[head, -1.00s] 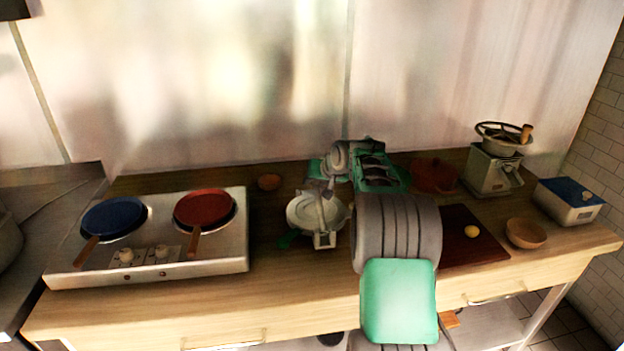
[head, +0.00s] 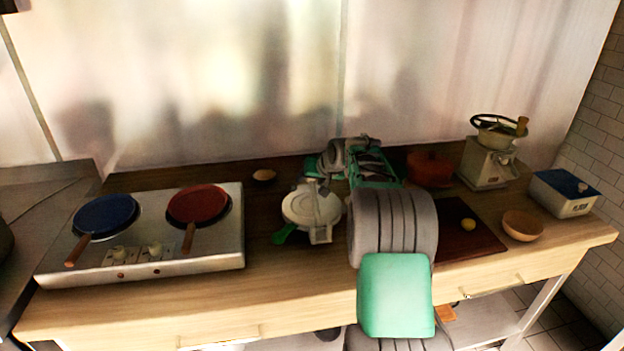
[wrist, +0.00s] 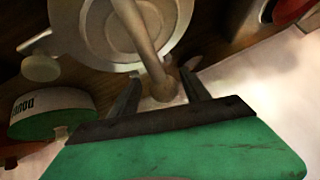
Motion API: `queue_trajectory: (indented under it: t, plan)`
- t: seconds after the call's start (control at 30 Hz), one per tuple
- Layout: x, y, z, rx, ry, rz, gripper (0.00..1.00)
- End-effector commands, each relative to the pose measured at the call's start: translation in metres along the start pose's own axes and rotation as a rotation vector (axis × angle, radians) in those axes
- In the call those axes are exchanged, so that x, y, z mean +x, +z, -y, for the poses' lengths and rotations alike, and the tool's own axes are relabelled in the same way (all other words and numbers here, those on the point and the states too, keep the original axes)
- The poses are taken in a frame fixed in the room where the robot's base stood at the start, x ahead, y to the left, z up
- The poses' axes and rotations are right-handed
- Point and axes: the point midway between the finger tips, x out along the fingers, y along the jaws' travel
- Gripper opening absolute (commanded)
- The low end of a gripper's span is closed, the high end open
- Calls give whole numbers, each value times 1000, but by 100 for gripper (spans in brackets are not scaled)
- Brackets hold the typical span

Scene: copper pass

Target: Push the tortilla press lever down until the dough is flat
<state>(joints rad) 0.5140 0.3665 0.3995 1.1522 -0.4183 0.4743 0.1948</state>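The tortilla press (head: 312,207) is pale grey-white with a round plate, on the counter left of my arm. In the wrist view its round plate (wrist: 110,38) fills the upper part, with the lever (wrist: 140,32) crossing it toward my gripper (wrist: 163,92). My gripper's dark fingers are apart, one on each side of the lever's end. I cannot tell whether either finger touches it. In the head view my gripper is at the back of the press, mostly hidden by my own arm. I see no dough inside the press.
A hotplate (head: 225,255) with blue and red pans stands at the left. A dark board (head: 470,240) with a yellow ball, a wooden bowl (head: 523,226), a red pot (head: 430,168) and a grinder (head: 488,162) are at the right. A labelled tub (wrist: 50,112) is near my gripper.

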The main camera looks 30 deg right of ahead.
Motion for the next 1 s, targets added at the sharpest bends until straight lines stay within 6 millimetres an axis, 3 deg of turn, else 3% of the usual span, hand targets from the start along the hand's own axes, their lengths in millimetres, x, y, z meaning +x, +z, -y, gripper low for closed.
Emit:
queue_trajectory:
  t: [0.27,0.67,0.93,1.0]
  plan:
    - [-6,-2,1,-2,-1,-4,55]
    - [-74,0,-1,1,1,-4,55]
    - [-79,0,0,0,0,-1,55]
    - [-80,0,1,-1,0,0,50]
